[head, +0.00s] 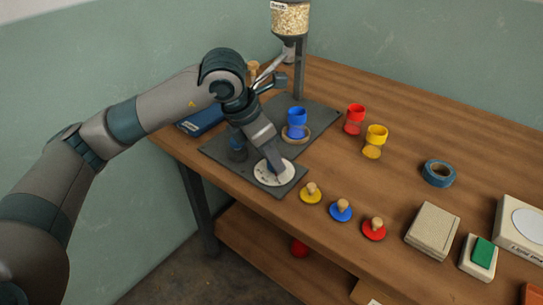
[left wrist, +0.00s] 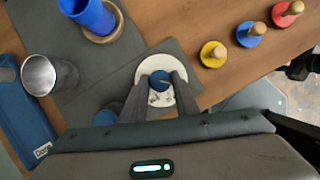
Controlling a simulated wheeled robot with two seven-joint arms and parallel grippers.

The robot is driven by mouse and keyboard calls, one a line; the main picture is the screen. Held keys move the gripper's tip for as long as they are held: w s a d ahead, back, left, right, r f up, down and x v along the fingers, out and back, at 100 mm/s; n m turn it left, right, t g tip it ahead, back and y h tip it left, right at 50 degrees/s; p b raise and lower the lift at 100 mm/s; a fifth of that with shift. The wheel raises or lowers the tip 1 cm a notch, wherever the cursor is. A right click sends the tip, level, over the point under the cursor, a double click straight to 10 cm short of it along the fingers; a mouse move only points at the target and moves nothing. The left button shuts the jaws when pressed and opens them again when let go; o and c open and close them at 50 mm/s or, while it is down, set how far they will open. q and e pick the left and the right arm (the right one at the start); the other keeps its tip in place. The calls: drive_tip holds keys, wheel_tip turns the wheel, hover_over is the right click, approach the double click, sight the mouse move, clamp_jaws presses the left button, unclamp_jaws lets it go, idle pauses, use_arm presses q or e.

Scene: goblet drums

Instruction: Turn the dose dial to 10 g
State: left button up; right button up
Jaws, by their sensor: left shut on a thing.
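The dose dial is a white disc (head: 288,177) with dark marks, on a dark grey base plate near the table's front left edge. In the left wrist view the white dial (left wrist: 148,70) has a round blue knob (left wrist: 160,78) in its middle. My left gripper (head: 273,168) reaches down over the dial, and its fingers (left wrist: 160,90) are shut on the knob from both sides. The marks are too small to read, and the fingers hide part of them. A hopper of grain (head: 290,18) stands on a post at the back of the plate.
A blue goblet drum (head: 297,118) stands on a round pad behind the dial. Red (head: 355,115) and yellow (head: 376,135) cups stand farther right. Yellow (head: 310,194), blue (head: 341,210) and red (head: 374,230) knobbed discs line the front. Blue tape (head: 438,173) lies right.

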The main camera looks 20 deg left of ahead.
use_arm(q)
drive_tip(key=o, duration=1)
drive_tip(key=shift+o, duration=0.2)
drive_tip(key=shift+r, duration=0.15)
drive_tip(key=v, duration=1.7)
drive_tip(key=shift+s+a, duration=0.1)
drive_tip(key=shift+s, duration=0.05)
